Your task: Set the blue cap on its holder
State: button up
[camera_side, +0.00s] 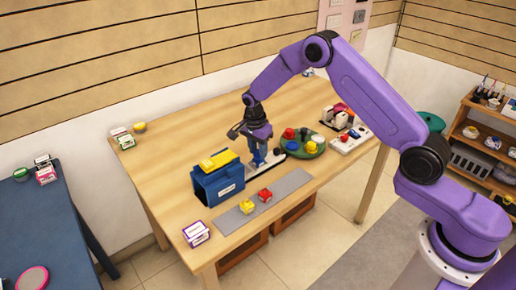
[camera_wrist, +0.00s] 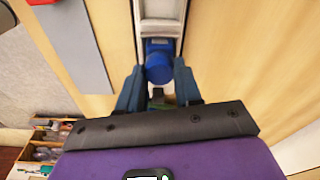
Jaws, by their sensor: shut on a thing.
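The blue cap (camera_wrist: 158,66) is a round, smooth blue piece between the fingertips of my gripper (camera_wrist: 158,82) in the wrist view. My gripper is shut on it. In the side view my gripper (camera_side: 258,161) points down, low over the middle of the table, and its fingers mostly hide the cap. A pale grey-white strip (camera_wrist: 161,29) with a raised rim lies directly beyond the cap in the wrist view. It shows in the side view as a narrow light bar beside my gripper. I cannot tell which piece is the cap's holder, or whether the cap touches the strip.
A green round tray (camera_side: 318,151) with several coloured pieces stands right of my gripper. A blue box (camera_side: 219,186) with a yellow top stands left. A grey mat (camera_side: 288,187) with a red and a yellow piece lies in front. The table's back left is mostly clear.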

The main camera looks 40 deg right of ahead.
dwell(0.3)
jog(key=o, duration=1.5)
jog(key=shift+r, duration=3.7)
